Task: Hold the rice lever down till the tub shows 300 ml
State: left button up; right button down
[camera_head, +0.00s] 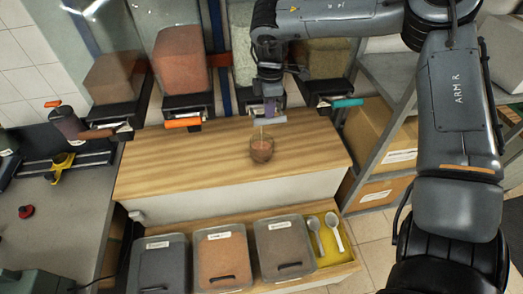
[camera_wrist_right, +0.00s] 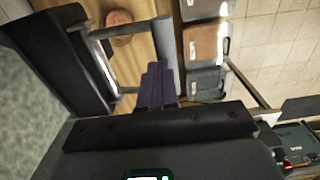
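My right gripper (camera_head: 269,108) is at the third dispenser from the left, just over its pale grey lever (camera_head: 272,121). In the right wrist view its purple fingers (camera_wrist_right: 155,88) look closed together, with nothing visible between them. They are close to the lever's frame; contact is unclear. A clear tub (camera_head: 261,150) stands on the wooden counter below this dispenser and holds reddish-brown contents. It also shows in the right wrist view (camera_wrist_right: 119,27). A thin pale streak (camera_head: 262,132) shows above the tub. Its volume marks are too small to read. My left gripper is out of view.
Other dispensers stand alongside, with an orange lever (camera_head: 182,123) to the left and a teal lever (camera_head: 347,103) to the right. Several lidded bins and a yellow tray (camera_head: 330,250) with two scoops sit on the lower shelf. The wooden counter (camera_head: 180,165) is clear left of the tub.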

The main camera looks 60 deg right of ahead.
notch_tip(320, 180, up, 7)
jog(key=p, duration=0.4)
jog(key=shift+p, duration=0.4)
jog(key=shift+f, duration=0.1)
dwell(0.4)
dwell(0.5)
